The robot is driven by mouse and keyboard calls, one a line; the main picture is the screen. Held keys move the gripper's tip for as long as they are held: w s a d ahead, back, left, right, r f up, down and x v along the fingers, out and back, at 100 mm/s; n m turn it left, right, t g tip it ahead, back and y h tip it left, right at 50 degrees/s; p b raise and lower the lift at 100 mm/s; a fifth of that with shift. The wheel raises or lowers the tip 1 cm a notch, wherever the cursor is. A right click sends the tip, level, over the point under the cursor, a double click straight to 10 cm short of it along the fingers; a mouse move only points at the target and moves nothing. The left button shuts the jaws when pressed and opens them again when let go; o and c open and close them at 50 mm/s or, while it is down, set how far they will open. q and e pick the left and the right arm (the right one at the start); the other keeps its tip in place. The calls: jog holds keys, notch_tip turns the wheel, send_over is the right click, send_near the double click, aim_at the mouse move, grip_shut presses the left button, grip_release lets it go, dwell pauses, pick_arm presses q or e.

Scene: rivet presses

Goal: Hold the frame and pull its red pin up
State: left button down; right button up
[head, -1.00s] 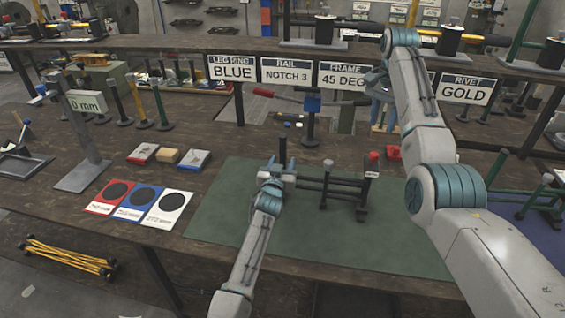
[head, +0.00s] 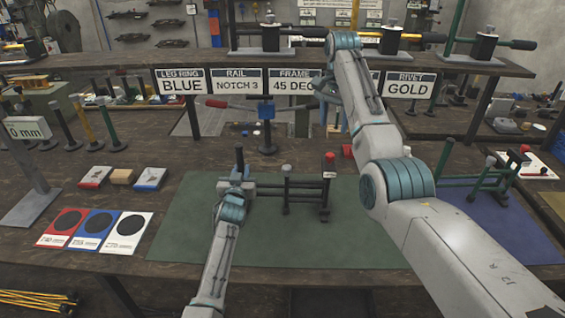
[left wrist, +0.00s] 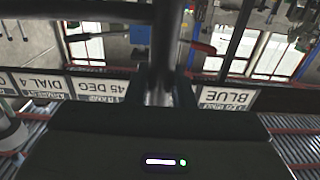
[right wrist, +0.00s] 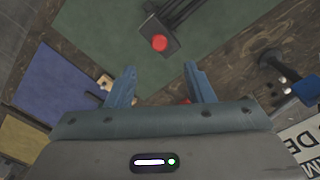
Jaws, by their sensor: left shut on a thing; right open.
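A black frame (head: 300,184) with posts and crossbars stands on the green mat (head: 180,229). Its red pin (head: 329,157) tops the right post; the pin also shows from above in the right wrist view (right wrist: 160,43). My left gripper (head: 238,180) is shut on the frame's left end post, which shows as a dark metal bar (left wrist: 160,82) in the left wrist view. My right gripper (right wrist: 158,86) is open and empty, with the red pin beyond its fingertips. In the head view it is mostly hidden by my right arm.
A green frame (head: 490,180) stands on the blue mat at the right. Sign cards, including the FRAME 45 DEG sign (head: 290,82), hang behind. Red, blue and white cards (head: 125,228) lie at left.

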jog(key=w+d+f+n+t+y, duration=0.1)
jog(key=w+f+n+t+y, duration=0.3)
jog(key=w+f+n+t, duration=0.5)
jog(key=n+t, duration=0.1)
jog(key=t, duration=0.7)
send_near(332, 159)
jog(key=shift+y, duration=0.3)
jog(key=x, duration=1.1)
jog(key=shift+w+f, duration=0.1)
jog(key=shift+w, duration=0.25)
